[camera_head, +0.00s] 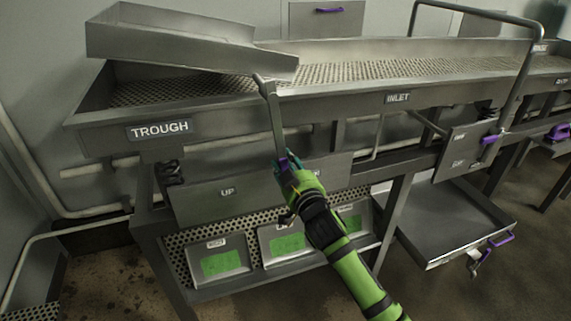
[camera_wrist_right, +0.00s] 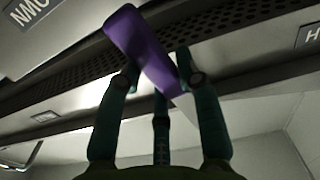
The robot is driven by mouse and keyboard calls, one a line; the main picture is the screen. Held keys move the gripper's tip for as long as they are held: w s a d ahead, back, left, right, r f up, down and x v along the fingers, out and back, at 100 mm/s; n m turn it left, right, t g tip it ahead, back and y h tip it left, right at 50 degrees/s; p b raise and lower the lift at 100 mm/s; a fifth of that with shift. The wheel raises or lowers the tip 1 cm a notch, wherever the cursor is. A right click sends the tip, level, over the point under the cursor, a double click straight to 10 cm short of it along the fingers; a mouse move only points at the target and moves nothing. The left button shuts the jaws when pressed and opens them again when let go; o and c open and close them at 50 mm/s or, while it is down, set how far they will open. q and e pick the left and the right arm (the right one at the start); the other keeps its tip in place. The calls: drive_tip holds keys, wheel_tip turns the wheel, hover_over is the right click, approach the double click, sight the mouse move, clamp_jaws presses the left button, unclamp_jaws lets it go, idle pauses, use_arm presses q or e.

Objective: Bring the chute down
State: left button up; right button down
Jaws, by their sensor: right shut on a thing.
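The chute (camera_head: 180,42) is a grey metal channel above the left end of the perforated trough (camera_head: 160,129), its right end lower than its left. A flat metal lever (camera_head: 274,118) hangs from near the chute's right end down to a plate marked UP (camera_head: 205,200); other lettering on the plate is partly hidden. My right gripper (camera_head: 288,165) is shut on the lever's purple handle, at the right part of the plate. In the right wrist view the purple handle (camera_wrist_right: 143,45) sits tilted between the fingers. My left gripper is not in view.
Several labelled bins (camera_head: 218,262) with green panels stand on a shelf below the plate. A grey tray (camera_head: 450,215) with a purple handle juts out at the right. A bent pipe rail (camera_head: 470,13) rises over the section marked INLET (camera_head: 398,98). Floor shows at lower left.

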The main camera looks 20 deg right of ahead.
drive_tip(key=d+n+p, duration=0.1)
drive_tip(key=d+r+n, duration=0.1)
drive_tip(key=d, duration=0.1)
drive_tip(key=d+n+p, duration=0.1)
drive_tip(key=d, duration=0.1)
drive_tip(key=shift+w+r+p, duration=0.1)
drive_tip(key=shift+r+p, duration=0.15)
drive_tip(key=shift+p, duration=0.1)
drive_tip(key=c, duration=0.8)
unclamp_jaws()
drive_tip(key=shift+c, duration=0.2)
